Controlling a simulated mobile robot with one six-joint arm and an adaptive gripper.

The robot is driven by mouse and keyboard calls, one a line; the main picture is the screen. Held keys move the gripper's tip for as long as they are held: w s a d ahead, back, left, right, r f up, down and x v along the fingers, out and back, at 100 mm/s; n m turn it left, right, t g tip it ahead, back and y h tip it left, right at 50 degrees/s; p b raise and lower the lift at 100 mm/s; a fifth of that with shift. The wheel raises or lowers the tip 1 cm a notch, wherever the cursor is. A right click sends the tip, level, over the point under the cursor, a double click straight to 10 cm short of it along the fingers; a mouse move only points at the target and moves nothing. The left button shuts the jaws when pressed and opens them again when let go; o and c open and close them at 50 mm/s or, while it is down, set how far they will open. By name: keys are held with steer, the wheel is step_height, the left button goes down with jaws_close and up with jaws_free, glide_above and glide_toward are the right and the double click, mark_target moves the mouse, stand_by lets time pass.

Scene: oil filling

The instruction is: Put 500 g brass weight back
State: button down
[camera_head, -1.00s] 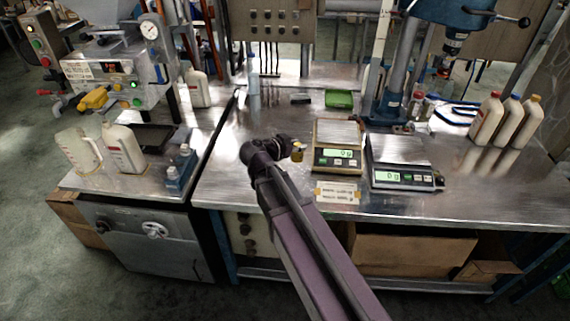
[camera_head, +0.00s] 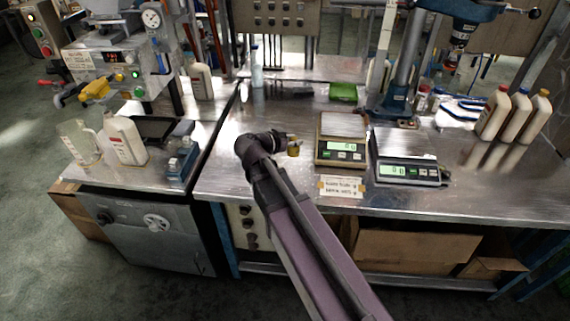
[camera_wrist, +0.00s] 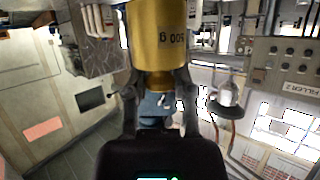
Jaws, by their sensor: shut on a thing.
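The brass weight (camera_wrist: 158,40) is a gold cylinder marked "500 g", large in the wrist view, where its label reads upside down. My gripper (camera_wrist: 160,100) is shut on the narrower neck of the weight, one finger on each side. In the head view, my gripper (camera_head: 286,140) is over the steel bench, just left of the left scale, with the weight (camera_head: 293,149) small at its tip. The weight seems to be held above the bench; the exact gap is hard to tell.
Two scales stand on the bench, the left scale (camera_head: 341,153) and the right scale (camera_head: 405,172). A paper label (camera_head: 341,187) lies in front. A green item (camera_head: 343,92) is behind them, and white bottles (camera_head: 518,119) stand at right. Bench left of my gripper is clear.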

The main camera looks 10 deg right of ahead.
steer(key=w+a+f+m+g+b, duration=0.1)
steer(key=a+f+b, duration=0.7)
steer(key=a, duration=0.3)
steer(key=shift+w+a+f+h, duration=0.2)
steer(key=shift+f+h, duration=0.15)
steer(key=shift+h, duration=0.05)
steer(key=shift+w+d, duration=0.1)
steer(key=shift+d, duration=0.05)
steer(key=w+d+f+b, duration=0.1)
steer(key=w+d, duration=0.9)
steer(key=w, duration=0.1)
steer(key=shift+w+d+f, duration=0.25)
steer(key=shift+w+d, duration=0.05)
steer(key=shift+d, duration=0.05)
steer(key=shift+f+b, duration=0.15)
steer(key=shift+b, duration=0.2)
steer(key=shift+f+b, duration=1.6)
steer(key=shift+b, duration=0.05)
steer(key=shift+f+b, duration=0.35)
steer(key=shift+s+f, duration=0.15)
steer(key=shift+s, duration=0.05)
